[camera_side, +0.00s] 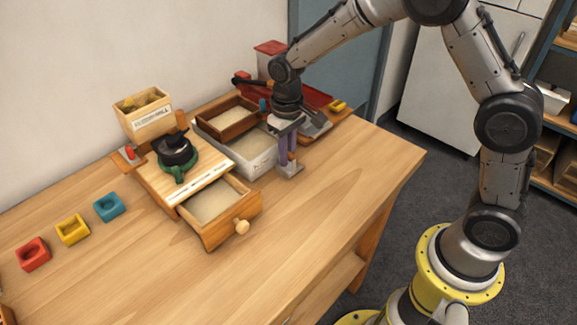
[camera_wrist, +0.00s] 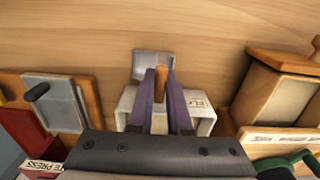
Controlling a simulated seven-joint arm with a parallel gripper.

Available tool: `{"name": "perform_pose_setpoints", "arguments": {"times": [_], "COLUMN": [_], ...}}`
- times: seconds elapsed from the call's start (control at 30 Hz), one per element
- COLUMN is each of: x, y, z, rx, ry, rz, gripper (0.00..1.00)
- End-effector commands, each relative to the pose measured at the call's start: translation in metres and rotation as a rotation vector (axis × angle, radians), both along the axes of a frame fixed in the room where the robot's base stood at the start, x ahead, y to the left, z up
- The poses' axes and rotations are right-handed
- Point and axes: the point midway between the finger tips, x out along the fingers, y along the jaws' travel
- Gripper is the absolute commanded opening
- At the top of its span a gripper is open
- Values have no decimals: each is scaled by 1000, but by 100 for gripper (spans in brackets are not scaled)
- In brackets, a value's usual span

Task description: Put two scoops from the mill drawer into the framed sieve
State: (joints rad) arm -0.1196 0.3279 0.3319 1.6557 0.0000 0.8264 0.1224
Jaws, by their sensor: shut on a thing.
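My gripper (camera_side: 287,152), with purple fingers, is shut on the wooden handle (camera_wrist: 161,84) of a scoop. The scoop's grey metal pan (camera_wrist: 153,66) is at the fingertips, and it also shows in the side view (camera_side: 290,171), just right of the white bin, over or on the table; I cannot tell if it touches. The pan looks empty. The mill drawer (camera_side: 240,209) is pulled out and holds pale meal. A dark wooden frame with a pale inside, seemingly the framed sieve (camera_side: 240,127), sits at the back of the white bin (camera_side: 262,163).
The mill (camera_side: 190,183) has a green and black top. A wooden box (camera_side: 146,120) stands behind it. A red press (camera_side: 313,96) with a grey plate (camera_side: 316,123) is at the back right. Red, yellow and blue blocks (camera_side: 108,207) lie left. The front table is clear.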

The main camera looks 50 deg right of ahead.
Motion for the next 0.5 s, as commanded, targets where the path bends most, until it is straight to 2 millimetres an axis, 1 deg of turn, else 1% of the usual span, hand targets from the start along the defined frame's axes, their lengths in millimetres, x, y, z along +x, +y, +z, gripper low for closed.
{"name": "perform_pose_setpoints", "arguments": {"times": [0.27, 0.5], "x": [0, 1], "y": [0, 0], "z": [1, 16], "rx": [0, 0], "ry": [-1, -3], "rz": [0, 0], "gripper": [0, 0]}}
